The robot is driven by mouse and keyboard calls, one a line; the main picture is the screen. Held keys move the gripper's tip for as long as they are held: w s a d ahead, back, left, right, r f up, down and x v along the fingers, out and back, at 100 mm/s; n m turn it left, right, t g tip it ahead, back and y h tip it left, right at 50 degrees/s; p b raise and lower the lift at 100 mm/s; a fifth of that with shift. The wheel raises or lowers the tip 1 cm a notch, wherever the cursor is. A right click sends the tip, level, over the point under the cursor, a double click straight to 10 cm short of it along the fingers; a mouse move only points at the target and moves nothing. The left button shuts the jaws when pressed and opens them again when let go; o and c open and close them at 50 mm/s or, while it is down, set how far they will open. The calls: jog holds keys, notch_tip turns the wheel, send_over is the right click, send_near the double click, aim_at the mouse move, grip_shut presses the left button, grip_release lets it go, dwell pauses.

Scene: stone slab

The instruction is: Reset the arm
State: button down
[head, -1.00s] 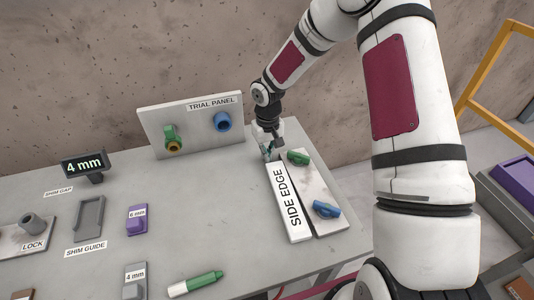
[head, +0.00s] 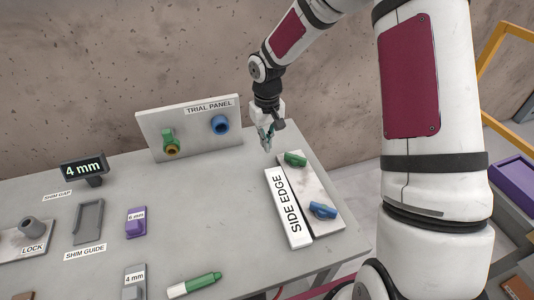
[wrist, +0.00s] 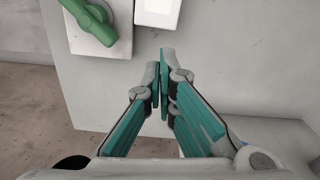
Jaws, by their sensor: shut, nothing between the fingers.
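My gripper (head: 267,144) hangs over the back right of the grey slab table, just behind the far end of the SIDE EDGE block. It is shut and empty, with its fingertips apart from the block. In the wrist view my gripper (wrist: 163,58) has its two teal fingers together over bare table top. My arm reaches in from the right side of the head view.
The white SIDE EDGE block (head: 288,207) lies beside a plate (head: 325,213) with a green knob (head: 295,159) and a blue knob (head: 323,210). The TRIAL PANEL (head: 194,138) stands left of my gripper. A green marker (head: 194,285) lies at the front. The table middle is clear.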

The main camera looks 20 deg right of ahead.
jog(key=s+r+t+h, duration=0.1)
jog(key=s+r, duration=0.3)
jog(key=r, duration=0.3)
jog(key=s+d+r+t, duration=0.1)
jog(key=s+r, duration=0.3)
jog(key=r, duration=0.3)
jog(key=s+r+h, duration=0.1)
jog(key=s+r, duration=0.4)
jog(key=r, duration=0.3)
jog(key=s+r+m+t+y, duration=0.1)
jog(key=s+r, duration=0.4)
jog(key=s, duration=1)
jog(key=shift+s+a+t+y, duration=0.3)
jog(key=shift+t+y, duration=0.2)
jog(key=shift+t, duration=0.7)
